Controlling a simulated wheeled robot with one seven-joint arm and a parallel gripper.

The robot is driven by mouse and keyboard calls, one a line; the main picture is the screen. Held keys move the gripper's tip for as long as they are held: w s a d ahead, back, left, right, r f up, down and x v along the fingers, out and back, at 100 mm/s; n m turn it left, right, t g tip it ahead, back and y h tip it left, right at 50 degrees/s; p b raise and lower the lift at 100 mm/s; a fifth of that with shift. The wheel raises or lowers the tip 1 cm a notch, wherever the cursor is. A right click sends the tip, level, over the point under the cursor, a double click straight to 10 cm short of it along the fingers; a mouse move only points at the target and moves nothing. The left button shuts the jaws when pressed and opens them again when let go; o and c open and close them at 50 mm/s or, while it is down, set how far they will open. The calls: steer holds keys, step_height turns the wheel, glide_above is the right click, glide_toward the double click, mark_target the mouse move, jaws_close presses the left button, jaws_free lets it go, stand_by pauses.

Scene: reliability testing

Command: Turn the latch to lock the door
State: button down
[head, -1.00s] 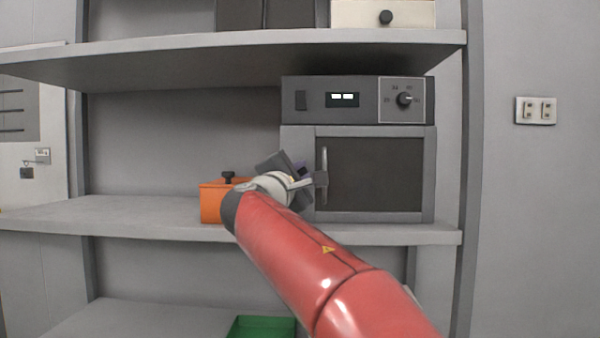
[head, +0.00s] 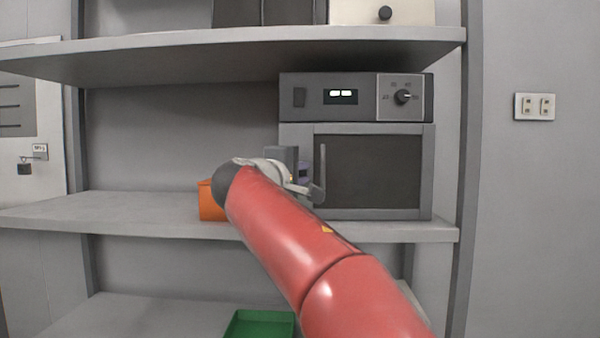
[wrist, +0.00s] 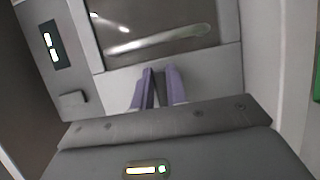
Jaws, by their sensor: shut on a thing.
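The grey cabinet door (head: 368,172) is shut, with a dark window and an upright handle (head: 322,168) at its left side. The handle also shows in the wrist view (wrist: 160,38). My gripper (head: 306,174) is at the left edge of the door, beside the handle. In the wrist view its purple fingers (wrist: 158,75) are close together, with a narrow dark piece between them. The dark latch (head: 316,193) shows only in part at the fingertips, low beside the handle. My gripper is shut on it; the fingers hide most of it.
A control unit (head: 350,98) with a display and knob sits above the door. An orange box (head: 209,203) stands left on the same shelf (head: 140,213), behind my arm. A green tray (head: 259,325) lies below. The shelf's left part is clear.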

stand_by(0.3)
steer(key=c, duration=1.4)
jaws_free()
steer(key=b+v, duration=0.1)
steer(key=v, duration=0.6)
steer(key=shift+s+a, duration=0.15)
steer(key=shift+s, duration=0.2)
